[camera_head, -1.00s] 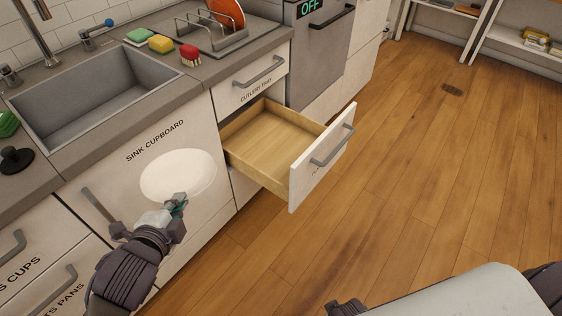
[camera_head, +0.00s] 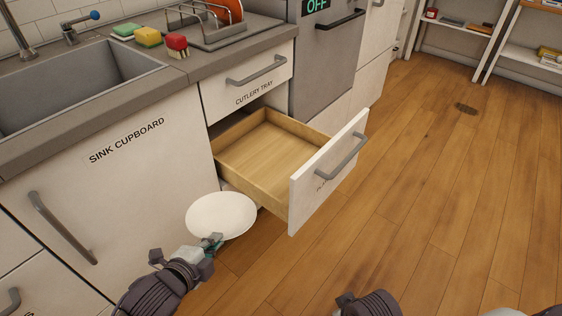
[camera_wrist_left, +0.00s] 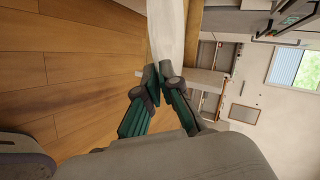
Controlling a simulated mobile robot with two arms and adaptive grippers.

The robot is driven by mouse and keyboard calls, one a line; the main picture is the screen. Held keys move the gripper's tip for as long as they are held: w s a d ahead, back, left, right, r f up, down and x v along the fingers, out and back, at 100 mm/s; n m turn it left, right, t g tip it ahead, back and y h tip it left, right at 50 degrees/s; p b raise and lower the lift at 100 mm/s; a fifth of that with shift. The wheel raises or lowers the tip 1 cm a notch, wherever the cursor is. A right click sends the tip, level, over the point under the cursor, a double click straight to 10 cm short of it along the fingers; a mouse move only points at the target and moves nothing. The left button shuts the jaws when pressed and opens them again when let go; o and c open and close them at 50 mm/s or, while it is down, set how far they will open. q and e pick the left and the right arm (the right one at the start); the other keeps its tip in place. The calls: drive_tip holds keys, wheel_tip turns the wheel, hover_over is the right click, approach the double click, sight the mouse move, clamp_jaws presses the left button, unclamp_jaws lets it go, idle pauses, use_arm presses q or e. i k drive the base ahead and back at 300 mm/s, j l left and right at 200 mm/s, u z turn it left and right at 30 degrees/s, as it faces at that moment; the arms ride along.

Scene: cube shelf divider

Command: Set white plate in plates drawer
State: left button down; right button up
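The white plate (camera_head: 221,216) is held by its near edge in my left gripper (camera_head: 211,242), in front of the sink cupboard, to the left of and below the open drawer (camera_head: 272,152). In the left wrist view the plate (camera_wrist_left: 167,32) shows nearly edge-on between the fingertips of my left gripper (camera_wrist_left: 158,76). The drawer is pulled out, with a bare wooden inside and a white front (camera_head: 330,175); the label on the front is too small to read fully. Part of my right arm shows at the bottom of the head view, but its fingertips cannot be made out.
The shut cutlery tray drawer (camera_head: 247,76) is directly above the open drawer. The sink cupboard (camera_head: 110,190) with its handle (camera_head: 62,228) is at left. A dish rack (camera_head: 212,27) with an orange plate stands on the counter.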

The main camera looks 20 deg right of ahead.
sight(276, 163)
drive_tip(key=i+l, duration=1.05)
